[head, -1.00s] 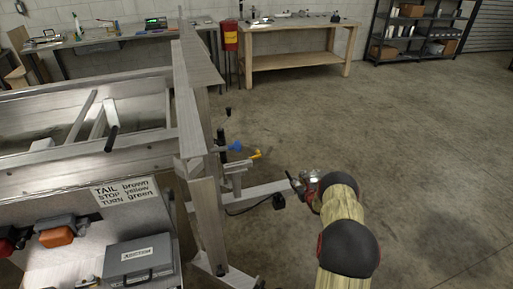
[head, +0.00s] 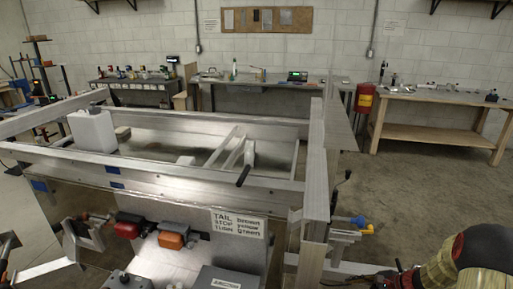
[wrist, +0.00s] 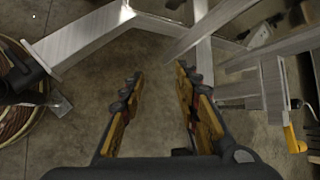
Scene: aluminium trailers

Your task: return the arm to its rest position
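My gripper (wrist: 158,82) is open in the wrist view, its two yellow-and-black fingers apart with only concrete floor between them. Nothing is held. In the wrist view, aluminium beams (wrist: 82,38) of a trailer frame lie beyond the fingertips and to the right. In the head view my arm shows at the bottom right, beside the trailer's front post, and its end is mostly cut off by the lower edge.
A blue-handled part (head: 357,220) juts out near my arm. A wooden bench (head: 440,136) stands behind open floor. A coiled cable (wrist: 15,130) lies left.

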